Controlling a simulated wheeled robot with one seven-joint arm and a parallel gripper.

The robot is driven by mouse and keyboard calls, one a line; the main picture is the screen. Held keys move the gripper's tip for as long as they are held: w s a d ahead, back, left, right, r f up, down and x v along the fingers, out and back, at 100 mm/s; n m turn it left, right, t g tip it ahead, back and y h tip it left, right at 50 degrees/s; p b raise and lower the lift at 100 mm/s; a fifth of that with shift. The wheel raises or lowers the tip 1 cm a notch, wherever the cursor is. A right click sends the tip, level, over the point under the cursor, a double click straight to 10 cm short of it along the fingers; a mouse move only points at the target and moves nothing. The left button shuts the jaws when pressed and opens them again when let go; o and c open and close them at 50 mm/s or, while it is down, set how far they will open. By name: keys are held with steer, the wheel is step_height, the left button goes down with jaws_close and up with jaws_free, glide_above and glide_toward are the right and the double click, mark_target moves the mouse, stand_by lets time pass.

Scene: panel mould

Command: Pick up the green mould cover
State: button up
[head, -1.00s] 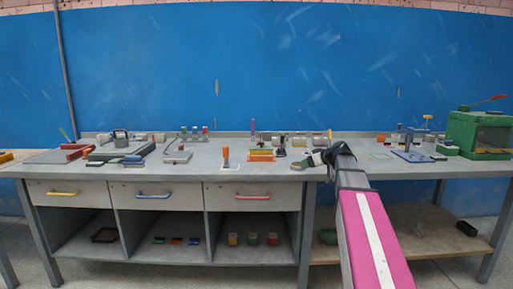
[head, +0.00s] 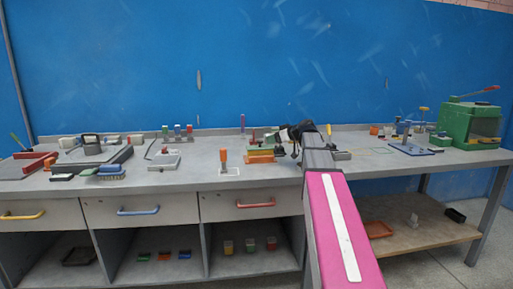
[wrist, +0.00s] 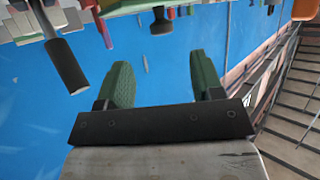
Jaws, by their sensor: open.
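I cannot surely pick out the green mould cover. A small green piece (head: 440,140) sits on the bench at the right, beside the green press, but I cannot tell if it is the cover. My gripper (head: 288,140) is over the middle of the bench, near the orange and green stacked blocks (head: 260,154). Its jaws are hard to make out in the head view. In the wrist view my gripper (wrist: 158,85) shows two green fingers, spread apart, with nothing between them. Bench objects appear upside down beyond the fingertips.
A green press (head: 470,122) with a red lever stands at the right end of the bench. An orange-handled tool (head: 224,160) stands upright left of my gripper. A lower shelf (head: 432,240) holds an orange tray (head: 378,229). My arm hides part of the bench and shelf.

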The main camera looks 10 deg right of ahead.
mark_target(260, 141)
steer(key=x, duration=0.9)
steer(key=shift+a+r, duration=0.1)
steer(key=shift+a, duration=0.1)
steer(key=c, duration=1)
